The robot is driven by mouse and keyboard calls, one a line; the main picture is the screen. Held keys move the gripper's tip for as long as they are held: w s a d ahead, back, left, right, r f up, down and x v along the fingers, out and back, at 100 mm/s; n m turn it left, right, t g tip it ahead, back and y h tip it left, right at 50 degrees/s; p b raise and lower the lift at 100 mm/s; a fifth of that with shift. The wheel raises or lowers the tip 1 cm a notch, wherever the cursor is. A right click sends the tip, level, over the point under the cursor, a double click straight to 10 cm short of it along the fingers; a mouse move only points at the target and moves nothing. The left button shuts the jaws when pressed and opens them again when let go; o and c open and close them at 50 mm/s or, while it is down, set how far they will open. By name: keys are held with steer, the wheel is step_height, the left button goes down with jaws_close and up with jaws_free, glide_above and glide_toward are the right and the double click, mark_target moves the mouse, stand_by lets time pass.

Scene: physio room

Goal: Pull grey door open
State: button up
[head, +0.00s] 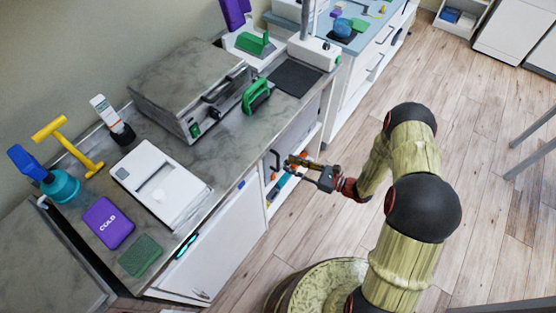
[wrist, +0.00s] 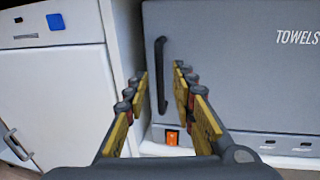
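The grey door (wrist: 240,80), marked "TOWELS", fills the right of the wrist view and looks shut. Its dark upright handle (wrist: 161,75) is near the door's left edge. My gripper (wrist: 163,88) is open, with one finger on each side of the handle in the picture. I cannot tell whether the fingertips reach around the handle or stop short of it; no contact shows. In the head view my gripper (head: 294,162) is beside the dark handle (head: 274,160), below the counter edge. Most of the door is hidden there by the steep angle.
A white cabinet (wrist: 50,105) with its own handle stands left of the grey door. An orange switch (wrist: 172,137) sits below the handle. The counter (head: 235,135) overhangs from the left in the head view. The wooden floor (head: 310,225) is clear around my arm.

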steer(key=b, duration=0.2)
glide_above(278, 170)
steer(key=shift+w, duration=0.35)
steer(key=shift+c, duration=0.9)
steer(key=c, duration=0.4)
jaws_close()
